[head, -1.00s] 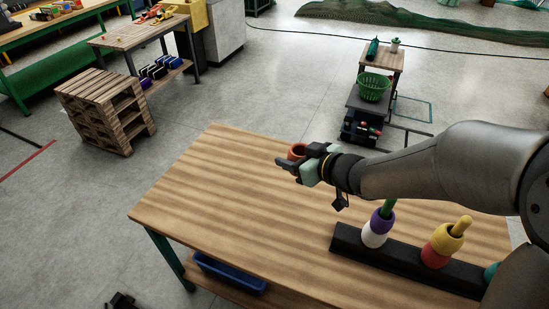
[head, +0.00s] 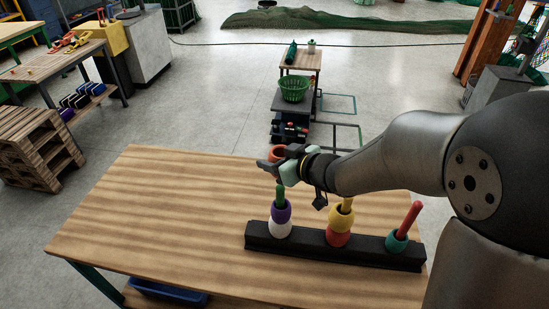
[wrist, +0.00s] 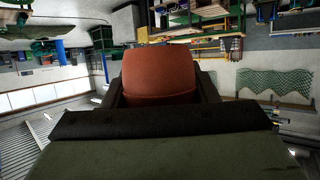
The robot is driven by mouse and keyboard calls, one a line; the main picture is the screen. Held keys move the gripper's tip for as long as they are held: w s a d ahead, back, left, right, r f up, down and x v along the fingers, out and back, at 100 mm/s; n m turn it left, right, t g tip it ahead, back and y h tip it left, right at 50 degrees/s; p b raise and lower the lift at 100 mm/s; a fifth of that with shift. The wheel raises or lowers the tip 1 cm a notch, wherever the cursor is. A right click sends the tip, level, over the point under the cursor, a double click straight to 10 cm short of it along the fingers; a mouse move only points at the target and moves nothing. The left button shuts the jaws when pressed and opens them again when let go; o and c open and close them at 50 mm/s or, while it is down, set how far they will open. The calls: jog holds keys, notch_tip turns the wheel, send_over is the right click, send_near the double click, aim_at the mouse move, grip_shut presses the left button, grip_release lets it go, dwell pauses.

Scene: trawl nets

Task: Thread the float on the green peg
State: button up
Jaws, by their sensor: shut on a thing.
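My gripper (head: 272,164) is shut on an orange-red float (head: 278,153). The float also fills the middle of the wrist view (wrist: 158,75), between the two fingers. In the head view the gripper and float are raised, just above the tip of the green peg (head: 280,192); whether the float's hole lines up with it I cannot tell. The green peg stands in a black base (head: 310,249) and carries a white float (head: 279,229) with a purple float (head: 281,211) on top. The upper part of the green peg is bare.
The same base holds a yellow peg (head: 347,204) with a red and a yellow float, and a red peg (head: 410,218) with a teal float. The wooden table (head: 150,220) is clear to the left. A cart with a green basket (head: 294,89) stands beyond the table.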

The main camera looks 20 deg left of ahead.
aim_at(283, 188)
jog(key=shift+f+b, duration=4.1)
jog(key=shift+f, duration=0.85)
jog(key=o, duration=1.1)
jog(key=shift+d, duration=0.1)
jog(key=p+v, duration=0.1)
jog(key=v, duration=1.6)
jog(key=shift+d, duration=0.15)
